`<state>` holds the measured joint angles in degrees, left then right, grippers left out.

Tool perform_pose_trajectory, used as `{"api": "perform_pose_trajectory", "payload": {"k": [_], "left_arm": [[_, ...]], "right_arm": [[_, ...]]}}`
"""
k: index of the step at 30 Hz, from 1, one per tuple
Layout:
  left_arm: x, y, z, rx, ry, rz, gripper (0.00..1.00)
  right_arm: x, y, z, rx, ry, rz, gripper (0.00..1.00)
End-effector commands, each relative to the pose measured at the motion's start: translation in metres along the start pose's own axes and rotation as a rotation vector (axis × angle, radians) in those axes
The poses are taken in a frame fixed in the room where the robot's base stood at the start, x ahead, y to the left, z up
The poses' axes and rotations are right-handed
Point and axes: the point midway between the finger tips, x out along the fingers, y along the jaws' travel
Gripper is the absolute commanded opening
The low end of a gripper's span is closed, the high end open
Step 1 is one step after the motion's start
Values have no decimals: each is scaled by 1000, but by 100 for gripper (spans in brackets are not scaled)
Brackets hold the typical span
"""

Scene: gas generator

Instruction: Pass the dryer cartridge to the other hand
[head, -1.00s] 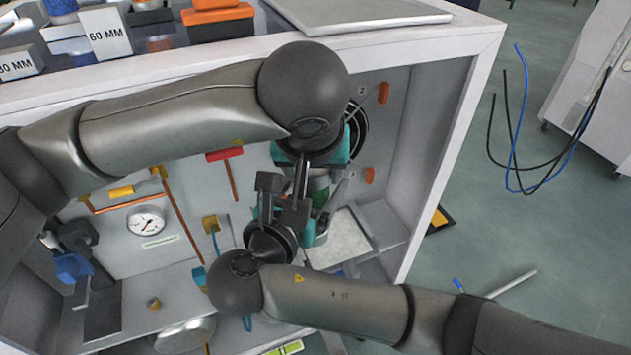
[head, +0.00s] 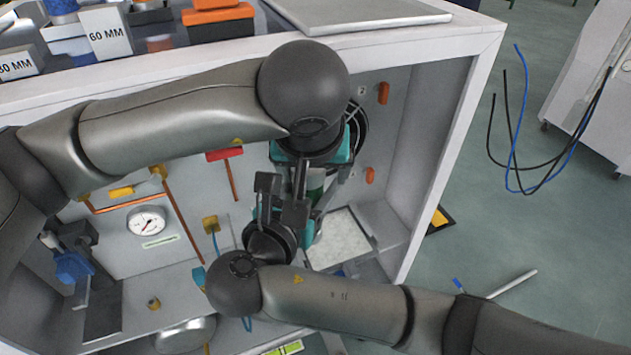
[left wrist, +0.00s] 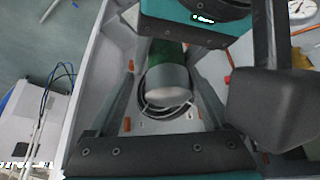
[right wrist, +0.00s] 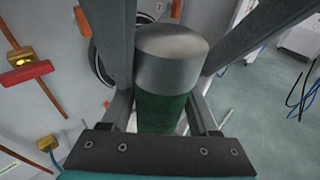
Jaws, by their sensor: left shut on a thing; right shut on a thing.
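The dryer cartridge is a cylinder with a green body and a grey end. It shows in the head view (head: 317,182), partly covered by fingers, in the left wrist view (left wrist: 168,78) and in the right wrist view (right wrist: 168,75). My left gripper (head: 312,178) reaches down from above and is shut on it. My right gripper (head: 283,203) comes up from below and is also shut on it. Both grippers hold the cartridge together, in front of the cabinet's inner panel. The exact finger contacts are partly hidden.
The open white cabinet (head: 440,150) surrounds both grippers. Its panel carries a gauge (head: 147,222), a red handle (head: 225,154), orange tabs (head: 370,176) and a round black fitting (head: 358,130) close behind the left gripper. Blocks and boxes stand on the top. Open floor lies at right.

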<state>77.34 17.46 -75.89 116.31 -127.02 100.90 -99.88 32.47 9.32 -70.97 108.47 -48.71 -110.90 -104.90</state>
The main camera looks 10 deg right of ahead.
Motion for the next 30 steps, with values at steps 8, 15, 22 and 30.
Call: {"api": "perform_pose_trajectory", "payload": {"k": [8,15,22,30], "left_arm": [[0,4,2,4,-3,11,96],[0,2,1,1,-2,4,96],[-17,1,-1,1,2,3,96],[-75,1,0,4,5,5,96]], "right_arm": [[0,2,2,1,-3,7,0],[0,0,2,2,-3,2,0],[1,0,1,2,-3,-1,0],[1,-1,1,2,-3,-2,0]]}}
